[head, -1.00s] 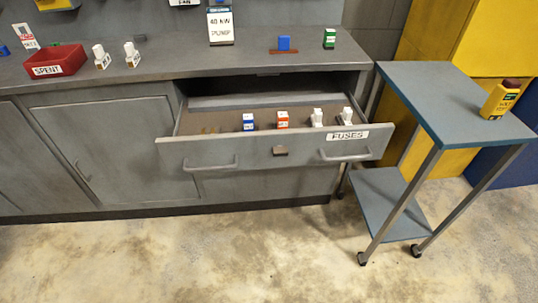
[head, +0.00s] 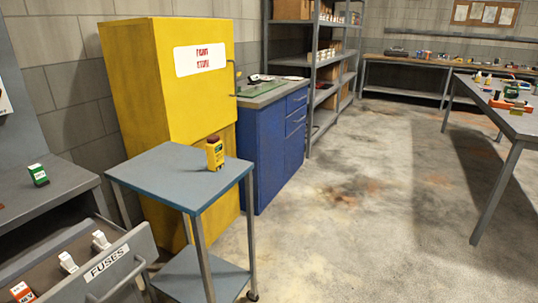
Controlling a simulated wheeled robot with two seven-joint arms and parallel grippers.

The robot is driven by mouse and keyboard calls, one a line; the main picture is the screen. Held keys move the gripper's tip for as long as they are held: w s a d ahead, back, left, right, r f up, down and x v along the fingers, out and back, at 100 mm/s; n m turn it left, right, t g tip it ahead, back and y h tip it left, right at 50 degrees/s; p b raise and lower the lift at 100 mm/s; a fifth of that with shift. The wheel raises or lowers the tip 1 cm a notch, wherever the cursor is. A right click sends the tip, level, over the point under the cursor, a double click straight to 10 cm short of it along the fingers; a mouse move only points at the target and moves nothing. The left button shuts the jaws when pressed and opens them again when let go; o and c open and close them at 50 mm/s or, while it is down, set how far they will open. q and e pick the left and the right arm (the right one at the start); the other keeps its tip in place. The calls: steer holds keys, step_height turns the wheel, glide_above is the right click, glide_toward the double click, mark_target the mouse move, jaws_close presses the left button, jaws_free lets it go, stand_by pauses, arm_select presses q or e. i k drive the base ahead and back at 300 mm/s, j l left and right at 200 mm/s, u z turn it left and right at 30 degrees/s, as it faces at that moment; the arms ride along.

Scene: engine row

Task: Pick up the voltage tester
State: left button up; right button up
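The voltage tester (head: 215,154) is a small yellow block with a dark top and a dark patch on its front. It stands upright on the top of a blue-grey wheeled cart (head: 160,178), towards the cart's back right side. Nothing touches it. Neither of my grippers shows in the head view.
An open drawer labelled FUSES (head: 105,263) juts out at the lower left, close to the cart. A yellow cabinet (head: 150,90) and a blue cabinet (head: 272,150) stand behind the cart. A workbench (head: 510,120) is at the right. The concrete floor (head: 350,220) between is clear.

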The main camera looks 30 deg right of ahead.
mark_target(214, 146)
steer(key=z, duration=0.7)
